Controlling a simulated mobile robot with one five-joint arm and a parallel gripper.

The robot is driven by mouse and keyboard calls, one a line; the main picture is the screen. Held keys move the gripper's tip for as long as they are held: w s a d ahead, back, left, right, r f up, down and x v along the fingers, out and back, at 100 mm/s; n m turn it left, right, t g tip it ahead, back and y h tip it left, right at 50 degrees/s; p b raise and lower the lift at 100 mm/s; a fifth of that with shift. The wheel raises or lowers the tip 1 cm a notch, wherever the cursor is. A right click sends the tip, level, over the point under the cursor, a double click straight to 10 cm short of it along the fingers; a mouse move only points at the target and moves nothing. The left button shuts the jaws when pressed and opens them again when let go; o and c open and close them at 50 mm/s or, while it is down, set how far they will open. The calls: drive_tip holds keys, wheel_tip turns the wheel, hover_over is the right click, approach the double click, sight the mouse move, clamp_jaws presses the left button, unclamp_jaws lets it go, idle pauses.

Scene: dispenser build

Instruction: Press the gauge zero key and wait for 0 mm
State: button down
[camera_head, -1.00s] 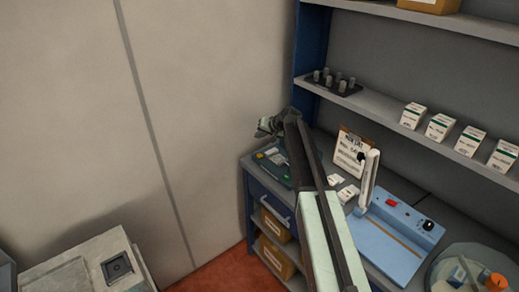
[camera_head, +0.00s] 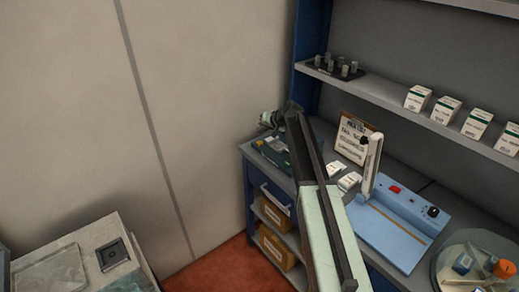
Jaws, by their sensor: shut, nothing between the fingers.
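A dark flat device with small coloured keys (camera_head: 271,153), which looks like the gauge, lies at the left end of the counter. My arm crosses in front of its right part. Its display reading and key labels are too small to make out. My gripper (camera_head: 268,119) is small in the view, at the far end of my arm, just above the device's back edge in the picture. It is shut with nothing held. I cannot tell whether its tip touches a key.
A clipboard (camera_head: 357,138) leans at the back of the counter, near small white boxes (camera_head: 337,170). A blue sealer-like machine (camera_head: 400,228) with a raised arm stands right of my arm. A round clear tray (camera_head: 445,268) is at lower right. A shelf (camera_head: 390,98) with boxes overhangs the counter.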

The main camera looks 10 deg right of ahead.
sight(261, 143)
drive_tip(key=shift+f+b, duration=1.1)
drive_tip(key=shift+f, duration=0.65)
idle(0.5)
drive_tip(key=shift+f+b, duration=0.4)
